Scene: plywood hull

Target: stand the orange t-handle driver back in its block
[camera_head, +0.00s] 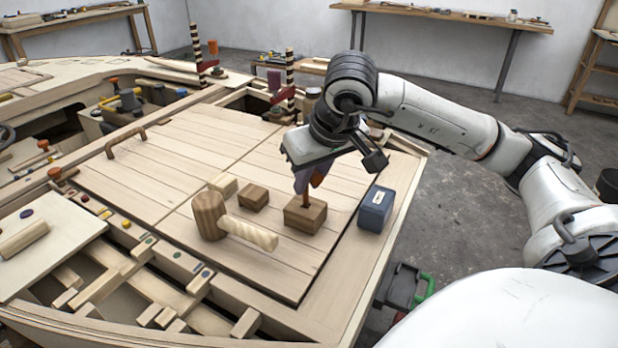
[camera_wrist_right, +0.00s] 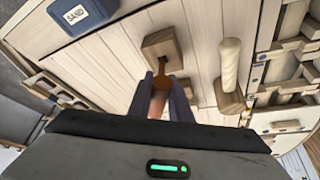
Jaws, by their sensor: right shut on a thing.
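My right gripper (camera_head: 310,180) is shut on the orange t-handle driver (camera_head: 306,196), right above a brown wooden block (camera_head: 304,216) on the plank deck. The driver points down and its lower end meets the block's top. In the right wrist view the driver (camera_wrist_right: 158,100) sits between the fingers of the gripper (camera_wrist_right: 166,88), and its tip reaches the hole area of the block (camera_wrist_right: 170,40). I cannot tell how deep the tip is in the hole. The fingers hide much of the handle. My left gripper is not in view.
A wooden mallet (camera_head: 207,215) lies left of the block, its pale handle pointing toward it. A smaller dark block (camera_head: 254,196) and a pale block (camera_head: 223,185) stand behind the mallet. A blue box (camera_head: 376,210) marked SAND stands close on the right. Open framing lies front left.

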